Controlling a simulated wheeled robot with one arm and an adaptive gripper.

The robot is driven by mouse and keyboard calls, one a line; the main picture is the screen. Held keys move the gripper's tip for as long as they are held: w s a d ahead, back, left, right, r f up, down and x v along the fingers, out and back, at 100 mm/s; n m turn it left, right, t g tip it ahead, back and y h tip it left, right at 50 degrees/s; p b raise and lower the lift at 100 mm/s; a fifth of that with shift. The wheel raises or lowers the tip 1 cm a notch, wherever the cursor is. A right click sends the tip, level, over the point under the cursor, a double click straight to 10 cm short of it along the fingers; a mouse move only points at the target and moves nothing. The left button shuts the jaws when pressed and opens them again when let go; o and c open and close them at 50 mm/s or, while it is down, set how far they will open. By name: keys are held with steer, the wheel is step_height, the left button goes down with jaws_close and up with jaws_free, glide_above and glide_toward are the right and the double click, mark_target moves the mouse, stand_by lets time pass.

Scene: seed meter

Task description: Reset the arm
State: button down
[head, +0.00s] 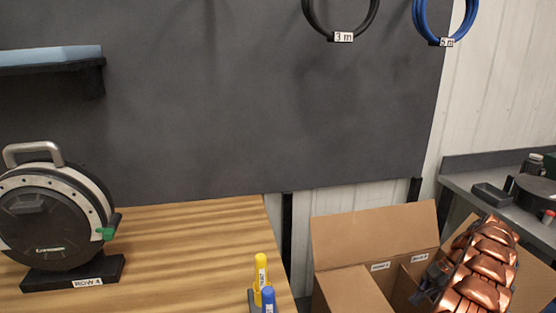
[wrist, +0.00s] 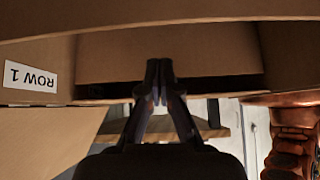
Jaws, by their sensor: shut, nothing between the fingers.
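My gripper (wrist: 160,68) shows in the wrist view with its two dark fingers together and nothing between them. Brown cardboard walls of a box (wrist: 105,50) surround the fingertips, and a label reading ROW 1 (wrist: 31,76) appears upside down at left. In the head view the open cardboard box (head: 345,245) stands at lower right, with inner dividers and small labels. A copper-coloured segmented piece (head: 485,270) covers its right part; I cannot tell whether it belongs to my arm.
A round black seed meter (head: 50,215) sits on a ROW 4 stand on the wooden table (head: 190,240). Yellow (head: 261,272) and blue (head: 268,299) markers stand at its front right edge. A grey side bench (head: 480,180) with small items is at right. Mid-table is clear.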

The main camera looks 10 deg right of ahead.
steer(key=s+a+r+m+g+h+p, duration=0.1)
steer(key=a+r+m, duration=0.2)
steer(key=a+r, duration=0.7)
steer(key=s+a+r+m+h+p, duration=0.1)
steer(key=a+r+m+p, duration=0.15)
steer(key=a+r, duration=0.75)
steer(key=s+a+r+m+h+p, duration=0.15)
steer(key=s+a+r+m, duration=0.35)
steer(key=s, duration=0.5)
steer(key=s+a+r+m+h+p, duration=0.1)
steer(key=s+a+r+m+h, duration=0.1)
steer(key=s+a+r, duration=0.45)
steer(key=s+f+m+h+p, duration=0.2)
steer(key=s+m, duration=0.4)
steer(key=s, duration=1.1)
steer(key=shift+s+d+h, duration=0.35)
steer(key=shift+s, duration=0.05)
steer(key=shift+a+f, duration=0.1)
steer(key=shift+a, duration=0.05)
